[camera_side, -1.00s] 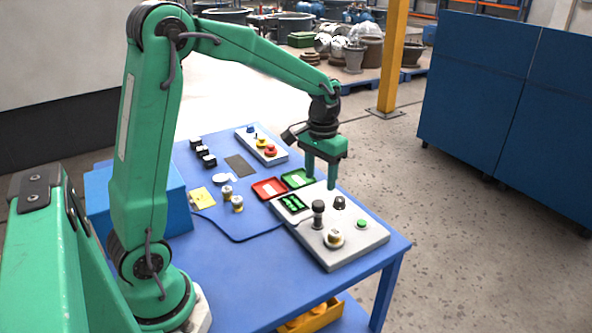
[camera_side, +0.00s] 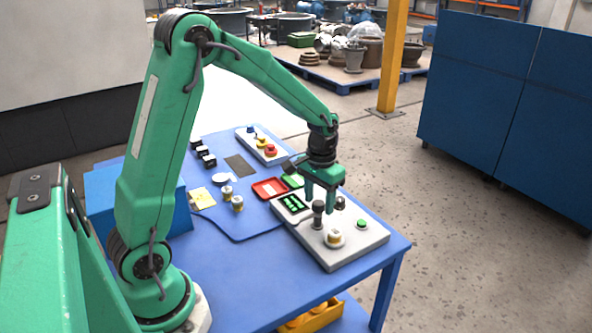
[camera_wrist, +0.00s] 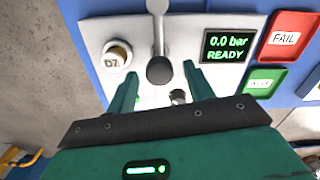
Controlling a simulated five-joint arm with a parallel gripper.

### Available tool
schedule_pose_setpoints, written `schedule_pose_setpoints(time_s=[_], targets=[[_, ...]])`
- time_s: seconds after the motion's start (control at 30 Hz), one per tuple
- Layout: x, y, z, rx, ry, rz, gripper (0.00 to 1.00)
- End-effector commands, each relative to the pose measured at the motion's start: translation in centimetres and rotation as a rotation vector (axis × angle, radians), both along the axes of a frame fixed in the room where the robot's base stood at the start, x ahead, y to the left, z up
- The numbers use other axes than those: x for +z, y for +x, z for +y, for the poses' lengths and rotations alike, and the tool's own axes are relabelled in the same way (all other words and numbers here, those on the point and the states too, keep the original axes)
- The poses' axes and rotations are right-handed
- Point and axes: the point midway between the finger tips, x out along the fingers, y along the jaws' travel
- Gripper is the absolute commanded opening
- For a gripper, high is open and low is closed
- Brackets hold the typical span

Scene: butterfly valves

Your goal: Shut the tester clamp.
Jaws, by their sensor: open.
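The tester (camera_side: 350,251) is a light grey block near the table's right end. Its clamp lever ends in a black knob (camera_side: 318,208), which also shows in the wrist view (camera_wrist: 160,70). My gripper (camera_side: 319,211) is open and low over the tester. In the wrist view the knob lies between the fingertips, with gaps on both sides; I cannot tell whether they are level with it.
The tester's display (camera_wrist: 227,47) reads 0.0 bar READY. A dark knob (camera_side: 340,203) and a green button (camera_side: 361,224) stand on the tester's right. A red FAIL tray (camera_wrist: 290,38) and a green tray (camera_wrist: 262,83) lie beside it. Two valves (camera_side: 237,203) stand on the table.

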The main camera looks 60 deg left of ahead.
Motion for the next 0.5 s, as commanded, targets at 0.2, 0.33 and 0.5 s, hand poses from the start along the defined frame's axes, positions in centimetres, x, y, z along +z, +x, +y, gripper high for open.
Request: schedule_pose_setpoints(time_s=[0.2, 0.33, 0.5], targets=[[0.02, 0.0, 0.0, 0.0, 0.0, 0.0, 0.17], [0.03, 0.0, 0.0, 0.0, 0.0, 0.0, 0.0], [0.04, 0.0, 0.01, 0.004, 0.0, 0.0, 0.0]])
